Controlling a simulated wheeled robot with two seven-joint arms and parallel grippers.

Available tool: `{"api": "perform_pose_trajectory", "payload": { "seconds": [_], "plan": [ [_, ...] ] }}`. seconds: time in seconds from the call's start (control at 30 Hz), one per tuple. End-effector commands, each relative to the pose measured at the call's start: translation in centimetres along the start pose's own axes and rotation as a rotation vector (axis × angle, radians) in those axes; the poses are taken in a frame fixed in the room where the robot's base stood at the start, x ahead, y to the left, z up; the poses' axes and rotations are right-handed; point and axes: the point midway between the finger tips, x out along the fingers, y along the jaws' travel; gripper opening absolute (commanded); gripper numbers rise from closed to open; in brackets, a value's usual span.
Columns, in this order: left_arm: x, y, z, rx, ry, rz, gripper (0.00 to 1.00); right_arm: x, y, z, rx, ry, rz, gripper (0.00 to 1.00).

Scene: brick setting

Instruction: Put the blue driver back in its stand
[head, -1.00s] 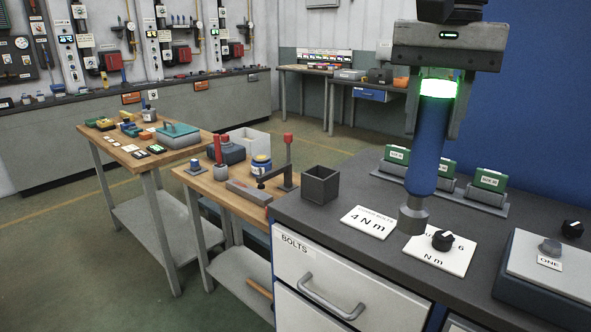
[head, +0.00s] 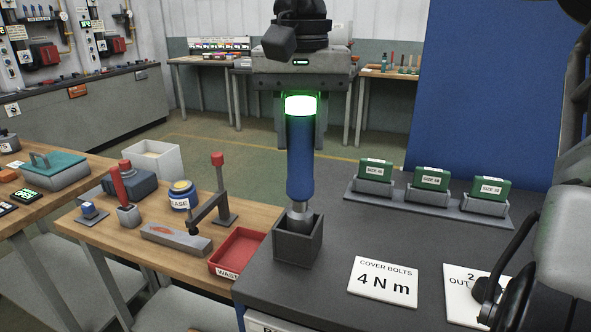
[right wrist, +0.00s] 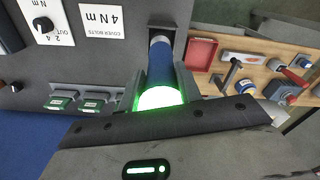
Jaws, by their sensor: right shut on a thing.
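The blue driver (head: 300,160) is upright, with a glowing green ring at its top and a grey metal nose at its bottom. My right gripper (head: 300,122) is shut on its upper end. The nose reaches into the open top of the dark square stand (head: 298,249) at the bench's left edge; how deep it sits, I cannot tell. My left gripper is not in view.
A "4 Nm" card (head: 383,282) lies right of the stand. Green size boxes (head: 431,179) stand in a row behind. A red waste tray (head: 238,251) and a clamp (head: 208,212) are on the wooden table at left. A black knob (head: 487,290) is near the right front.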

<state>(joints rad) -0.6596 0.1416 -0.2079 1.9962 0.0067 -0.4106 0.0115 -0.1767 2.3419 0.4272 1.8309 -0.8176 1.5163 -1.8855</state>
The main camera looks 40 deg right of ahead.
Motion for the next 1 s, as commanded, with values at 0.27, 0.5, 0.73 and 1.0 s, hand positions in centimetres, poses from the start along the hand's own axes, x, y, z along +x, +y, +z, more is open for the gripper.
{"api": "perform_pose_trajectory", "payload": {
  "seconds": [0.27,0.5,0.73,1.0],
  "plan": [
    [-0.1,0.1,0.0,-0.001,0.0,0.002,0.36,3.1,0.0,0.0,-0.001,0.0,0.0,0.03],
    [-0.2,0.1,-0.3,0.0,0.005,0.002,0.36,4.5,-0.1,0.1,0.0,0.003,-0.002,0.03],
    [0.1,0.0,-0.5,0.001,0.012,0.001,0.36,4.7,-0.1,0.1,0.0,0.003,-0.002,0.03],
    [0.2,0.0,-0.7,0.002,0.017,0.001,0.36,4.8,0.0,0.1,0.0,0.0,0.0,0.56]
  ]
}}
